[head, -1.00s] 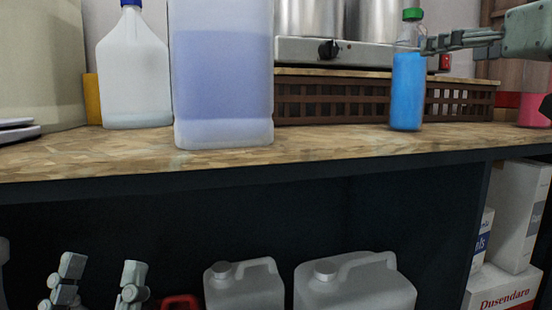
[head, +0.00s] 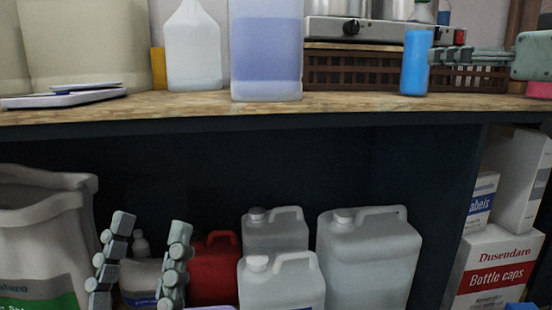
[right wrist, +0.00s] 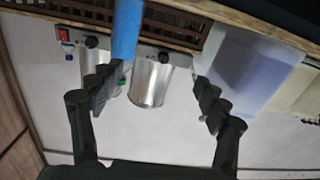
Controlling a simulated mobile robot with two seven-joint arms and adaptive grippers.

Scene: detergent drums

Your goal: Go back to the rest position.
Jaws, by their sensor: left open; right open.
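In the head view, my left gripper (head: 150,222) is open, its two fingers apart and pointing up, in front of the dark space under the counter. Nothing is between its fingers. My right gripper (head: 442,56) reaches in from the right above the counter, just right of a bottle of blue liquid (head: 415,62). The right wrist view shows the right gripper (right wrist: 150,85) open, its fingers well apart. The blue bottle (right wrist: 125,30) stands upright on the counter, near the left finger in that view. I cannot tell whether they touch.
On the wooden counter (head: 330,102) stand a large bluish jug (head: 266,55), a white jug (head: 194,50) and a scale (head: 65,96). Below are a sack (head: 40,220), a red can (head: 212,265), several pale canisters (head: 368,255) and a bottle caps box (head: 492,265).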

